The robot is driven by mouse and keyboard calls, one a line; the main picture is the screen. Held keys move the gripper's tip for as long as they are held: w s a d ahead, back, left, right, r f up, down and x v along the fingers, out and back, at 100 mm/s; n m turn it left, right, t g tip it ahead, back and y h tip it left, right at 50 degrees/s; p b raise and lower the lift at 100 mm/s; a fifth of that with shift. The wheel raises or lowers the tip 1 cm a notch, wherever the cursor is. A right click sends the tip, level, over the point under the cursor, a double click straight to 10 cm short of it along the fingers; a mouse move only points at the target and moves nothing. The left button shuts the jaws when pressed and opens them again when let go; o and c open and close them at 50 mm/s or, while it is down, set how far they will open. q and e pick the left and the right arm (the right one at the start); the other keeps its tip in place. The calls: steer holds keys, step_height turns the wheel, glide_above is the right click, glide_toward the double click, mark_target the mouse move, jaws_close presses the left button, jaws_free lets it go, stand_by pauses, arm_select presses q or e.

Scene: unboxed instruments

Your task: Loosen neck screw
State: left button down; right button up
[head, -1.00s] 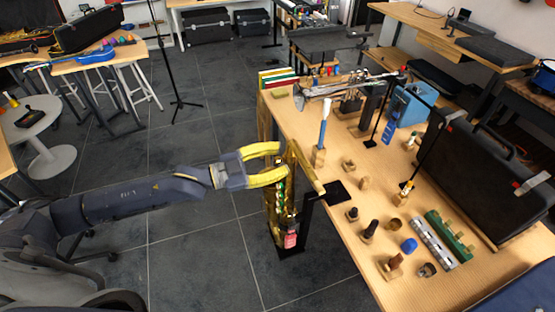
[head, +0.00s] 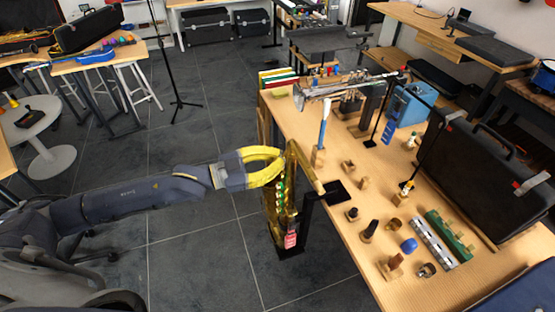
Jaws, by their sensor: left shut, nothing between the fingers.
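A gold saxophone (head: 281,205) stands upright on a black stand (head: 311,215) at the table's left edge, its neck (head: 303,165) slanting right over the tabletop. The neck screw is too small to make out. My left gripper (head: 282,162), with yellow fingers, comes in from the left and is shut with nothing held. Its fingertips are beside the top of the saxophone, near the base of the neck; I cannot tell whether they touch it. My right gripper is not in view.
The wooden table (head: 345,235) carries small wooden holders, a blue cap (head: 408,244), a green block strip (head: 449,235) and a black case (head: 485,180). A trumpet (head: 345,86) lies on a stand further back.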

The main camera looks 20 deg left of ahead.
arm_select(q)
steer(key=c, duration=1.3)
jaws_free()
steer(key=shift+v, duration=5.95)
